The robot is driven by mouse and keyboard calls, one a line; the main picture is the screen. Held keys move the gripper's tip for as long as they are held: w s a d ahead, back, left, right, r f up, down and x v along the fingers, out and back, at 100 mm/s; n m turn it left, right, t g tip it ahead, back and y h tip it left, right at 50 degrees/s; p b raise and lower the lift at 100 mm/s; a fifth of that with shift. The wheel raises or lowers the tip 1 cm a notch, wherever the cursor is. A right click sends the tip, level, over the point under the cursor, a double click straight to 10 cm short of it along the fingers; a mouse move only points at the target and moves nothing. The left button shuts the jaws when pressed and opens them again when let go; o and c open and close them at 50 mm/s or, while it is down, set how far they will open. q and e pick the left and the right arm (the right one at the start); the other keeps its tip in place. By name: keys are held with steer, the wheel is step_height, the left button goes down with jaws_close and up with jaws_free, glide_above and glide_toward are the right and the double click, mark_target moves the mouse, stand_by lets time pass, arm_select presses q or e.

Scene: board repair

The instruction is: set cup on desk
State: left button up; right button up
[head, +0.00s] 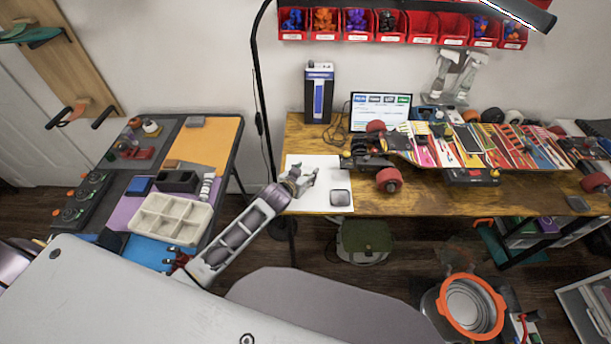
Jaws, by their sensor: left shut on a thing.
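The desk (460,203) is a long wooden table against the wall. My left arm reaches from the bottom left to its left end. My left gripper (301,178) is over the white sheet there, shut on a small pale thing, apparently the cup. The fingers and the small size hide its outline, and I cannot tell whether it touches the sheet. My right gripper is not in view.
A dark square pad (341,198) lies right of the gripper. A skateboard-like board with red wheels (388,180) fills the desk's middle and right. A blue box (319,93) and a screen (381,110) stand behind. A side table with a compartment tray (168,219) is at left.

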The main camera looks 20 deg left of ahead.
arm_select(q)
steer(key=shift+f, duration=0.7)
steer(key=o, duration=1)
steer(key=shift+f, duration=0.1)
steer(key=shift+v, duration=6.05)
